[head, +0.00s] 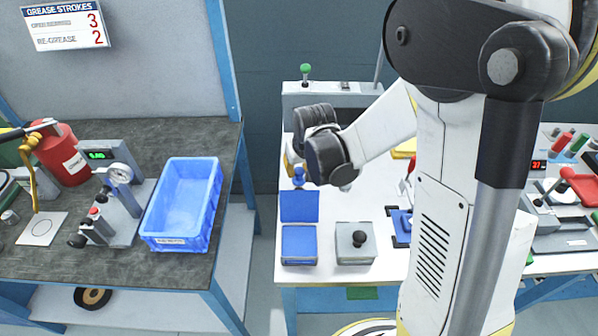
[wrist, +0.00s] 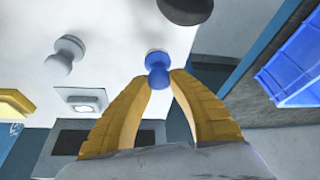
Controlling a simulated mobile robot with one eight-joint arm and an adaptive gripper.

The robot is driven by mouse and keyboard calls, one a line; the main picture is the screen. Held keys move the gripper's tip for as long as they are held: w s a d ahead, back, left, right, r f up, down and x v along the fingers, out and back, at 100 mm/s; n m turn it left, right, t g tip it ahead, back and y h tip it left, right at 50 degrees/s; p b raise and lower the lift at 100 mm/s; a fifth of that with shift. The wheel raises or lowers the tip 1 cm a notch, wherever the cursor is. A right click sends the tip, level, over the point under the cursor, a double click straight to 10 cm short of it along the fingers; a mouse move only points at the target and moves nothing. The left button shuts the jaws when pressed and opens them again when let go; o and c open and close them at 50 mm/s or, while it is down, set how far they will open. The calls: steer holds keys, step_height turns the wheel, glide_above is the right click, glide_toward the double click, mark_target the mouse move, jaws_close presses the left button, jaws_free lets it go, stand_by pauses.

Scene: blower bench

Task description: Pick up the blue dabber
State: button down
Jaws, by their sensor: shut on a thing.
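The blue dabber (wrist: 157,65) is a small waisted knob, held between the tips of my gripper's two yellow fingers (wrist: 158,76) in the wrist view. My gripper (head: 297,170) is shut on it. In the head view the blue dabber (head: 299,179) shows below the fingers, over the white bench and just behind an open blue pad box (head: 299,244). My arm hides part of the fingers there. Whether the dabber touches the bench I cannot tell.
A grey block with a black knob (head: 356,248) stands right of the pad box. A grey machine with a green knob (head: 305,90) is behind. A blue crate (head: 188,203) sits on the left, dark-topped bench, across a gap. A pale knob (wrist: 64,54) stands nearby.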

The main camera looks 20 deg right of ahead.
mark_target(303, 169)
steer(key=r, duration=0.1)
steer(key=d+r+p, duration=0.1)
steer(key=r, duration=0.1)
steer(key=shift+s+d+r, duration=0.1)
steer(key=shift+s+r, duration=0.1)
steer(key=s+d+r+p, duration=0.3)
steer(key=d+r+p, duration=0.1)
steer(key=d, duration=0.6)
steer(key=shift+r, duration=0.9)
steer(key=c, duration=1.8)
jaws_free()
jaws_close()
